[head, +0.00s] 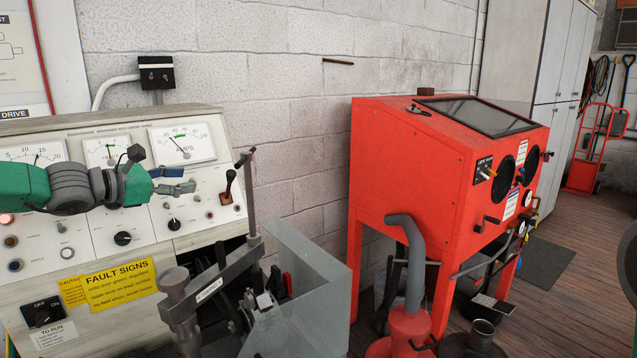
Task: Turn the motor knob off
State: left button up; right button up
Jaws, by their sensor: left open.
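The test bench panel (95,225) stands at the left, with gauges, small knobs and lamps. A black knob (43,315) with OFF and ON labels sits at its lower left; its position is too small to read surely. A small label starting "TO RUN" is just below it. My left gripper (180,181) is in front of the upper panel, below the AMPS gauge (182,143). Its fingers point right, are apart and hold nothing. It is well above and to the right of the OFF/ON knob. My right gripper is not in view.
A yellow FAULT SIGNS label (121,285) is on the lower panel. A metal clamp stand (205,285) and a clear guard (305,285) stand at the bench's right. A red blasting cabinet (400,150) stands farther right.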

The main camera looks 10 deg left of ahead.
aim_at(122, 238)
jog(key=k+j, duration=0.7)
jog(key=k, duration=0.2)
